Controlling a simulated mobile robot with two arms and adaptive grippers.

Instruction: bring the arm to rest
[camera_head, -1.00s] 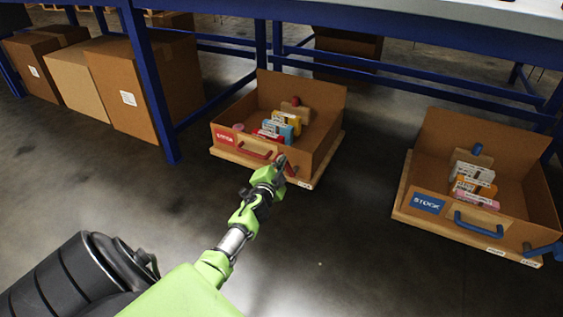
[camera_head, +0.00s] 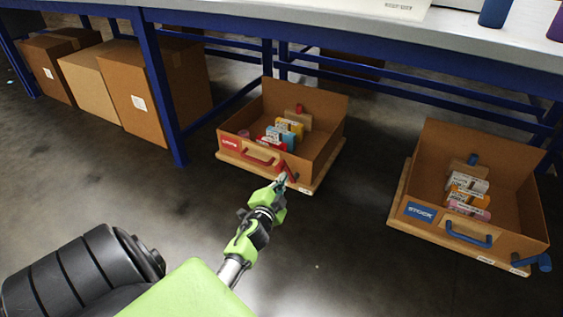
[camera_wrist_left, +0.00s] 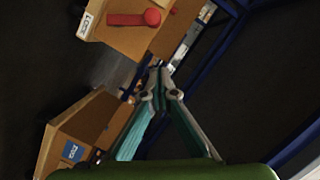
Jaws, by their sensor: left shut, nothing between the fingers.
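My left gripper (camera_head: 281,181) reaches up from the bottom of the head view, at the front right corner of the red-labelled cardboard box (camera_head: 318,160). Its fingertips appear close to that box's red lever (camera_head: 291,171); whether they touch cannot be told. In the left wrist view the two teal-and-grey fingers come together at their tips (camera_wrist_left: 158,82), with nothing between them. My right gripper is in neither view.
A box with a blue label (camera_head: 421,212), a blue handle and several small packs stands at right. Brown cartons (camera_head: 150,90) stand at left. A blue-legged table (camera_head: 159,90) with a pale top stands over them. The floor between the boxes is clear.

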